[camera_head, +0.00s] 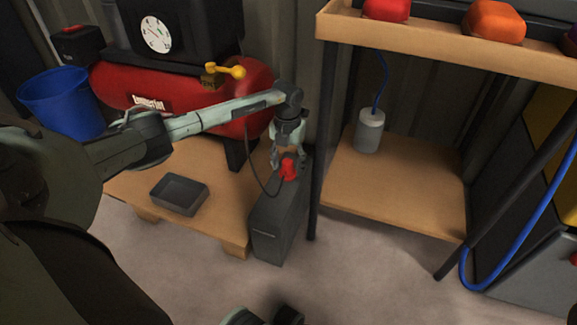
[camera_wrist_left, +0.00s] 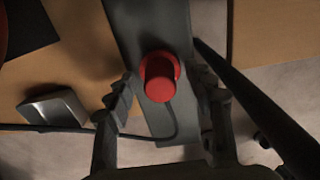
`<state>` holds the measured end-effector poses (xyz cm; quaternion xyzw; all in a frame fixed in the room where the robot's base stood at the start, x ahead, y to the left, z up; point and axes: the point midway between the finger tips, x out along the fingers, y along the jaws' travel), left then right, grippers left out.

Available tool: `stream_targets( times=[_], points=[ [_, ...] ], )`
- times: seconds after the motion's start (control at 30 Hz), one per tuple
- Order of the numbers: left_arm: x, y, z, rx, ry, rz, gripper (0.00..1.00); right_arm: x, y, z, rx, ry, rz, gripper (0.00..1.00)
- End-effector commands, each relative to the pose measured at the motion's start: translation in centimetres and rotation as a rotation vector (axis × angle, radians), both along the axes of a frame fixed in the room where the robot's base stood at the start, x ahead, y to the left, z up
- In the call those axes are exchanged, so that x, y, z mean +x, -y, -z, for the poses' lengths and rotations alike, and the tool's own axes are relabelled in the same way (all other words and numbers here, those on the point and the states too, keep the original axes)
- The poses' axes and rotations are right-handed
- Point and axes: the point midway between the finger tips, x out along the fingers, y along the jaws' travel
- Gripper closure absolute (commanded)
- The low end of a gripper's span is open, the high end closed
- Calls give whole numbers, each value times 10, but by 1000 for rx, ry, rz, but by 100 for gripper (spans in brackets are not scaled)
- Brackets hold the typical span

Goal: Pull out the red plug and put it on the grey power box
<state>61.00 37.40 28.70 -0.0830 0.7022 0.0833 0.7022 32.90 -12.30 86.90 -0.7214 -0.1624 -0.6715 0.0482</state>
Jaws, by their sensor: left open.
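The red plug (camera_head: 288,169) sits on top of a dark grey box (camera_head: 268,232), which looks like the grey power box, standing beside the wooden platform. In the left wrist view the plug (camera_wrist_left: 159,78) appears as a round red cap on the grey box top (camera_wrist_left: 150,22), with a dark cable by it. My left gripper (camera_head: 288,158) is right above the plug. In the wrist view its open fingers (camera_wrist_left: 165,95) stand on either side of the plug, with gaps visible. Whether the plug is seated in a socket is hidden.
A red compressor (camera_head: 180,95) and a small black tray (camera_head: 179,194) are on the low wooden platform (camera_head: 120,183). A wooden shelf unit (camera_head: 400,195) stands close on the right, its dark post (camera_head: 318,150) near the grey box. A blue bucket (camera_head: 62,102) is at left.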

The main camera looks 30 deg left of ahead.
Motion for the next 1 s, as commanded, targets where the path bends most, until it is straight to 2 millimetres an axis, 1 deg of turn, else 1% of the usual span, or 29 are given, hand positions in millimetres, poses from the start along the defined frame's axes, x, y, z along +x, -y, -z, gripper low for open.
stream_targets(
  times=[0.77, 0.87, 1.0],
  points=[
    [0, 0, 0, -1, 1, 0, 47, 0, 0, -2, 0, 0, -1, 60],
    [0, 0, 0, -1, 0, 0, 56, 0, 0, -2, 1, 0, -1, 60],
    [0, 0, 0, -1, 0, 0, 74, 0, 0, -3, 1, 0, -1, 60]
  ],
)
